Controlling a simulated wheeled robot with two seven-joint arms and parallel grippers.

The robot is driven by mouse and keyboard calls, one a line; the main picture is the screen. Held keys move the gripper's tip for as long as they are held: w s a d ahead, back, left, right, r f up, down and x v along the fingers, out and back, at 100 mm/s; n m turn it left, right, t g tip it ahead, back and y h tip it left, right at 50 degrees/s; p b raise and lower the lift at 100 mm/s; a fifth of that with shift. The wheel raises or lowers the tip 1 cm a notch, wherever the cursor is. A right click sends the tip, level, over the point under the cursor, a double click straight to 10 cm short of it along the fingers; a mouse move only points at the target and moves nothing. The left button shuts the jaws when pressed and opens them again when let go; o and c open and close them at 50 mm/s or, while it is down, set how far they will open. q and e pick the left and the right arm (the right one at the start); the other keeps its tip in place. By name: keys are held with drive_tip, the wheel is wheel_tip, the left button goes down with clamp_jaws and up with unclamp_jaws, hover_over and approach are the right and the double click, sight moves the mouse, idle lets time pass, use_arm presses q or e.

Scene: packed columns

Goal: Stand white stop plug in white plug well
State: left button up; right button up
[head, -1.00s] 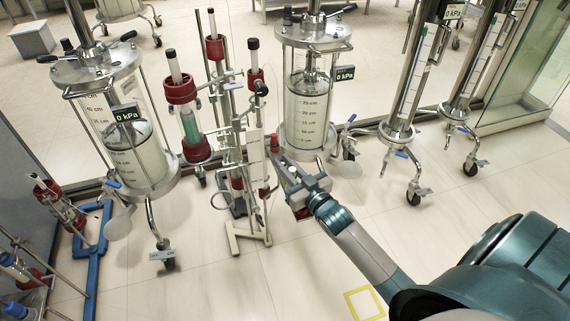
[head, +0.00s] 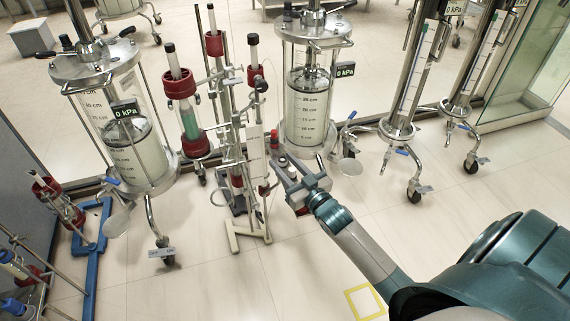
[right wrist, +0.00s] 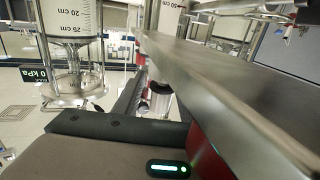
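My right gripper (head: 281,165) is low beside the central stand, at the foot of the middle column. Its two fingers appear parted, with a narrow gap between them. In the right wrist view a dark finger (right wrist: 130,95) reaches away from the camera, and a small silver cylinder shows just past it (right wrist: 160,102). I cannot tell whether that cylinder lies between the fingers. I cannot make out a white stop plug or a white plug well for certain in either view. My left gripper is out of view.
The central stand (head: 245,228) with red clamps and glass tubes is just left of my gripper. The middle column (head: 305,120) rises behind it; another column (head: 140,150) stands at left. Wheeled stands (head: 398,130) are at right.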

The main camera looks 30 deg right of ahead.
drive_tip(key=shift+s+f, duration=0.15)
drive_tip(key=shift+f, duration=0.2)
drive_tip(key=shift+s, duration=0.2)
drive_tip(key=s, duration=1.6)
drive_tip(key=shift+s+d+r+p, duration=0.2)
drive_tip(key=shift+s+r+p, duration=0.1)
drive_tip(key=shift+s+p, duration=0.1)
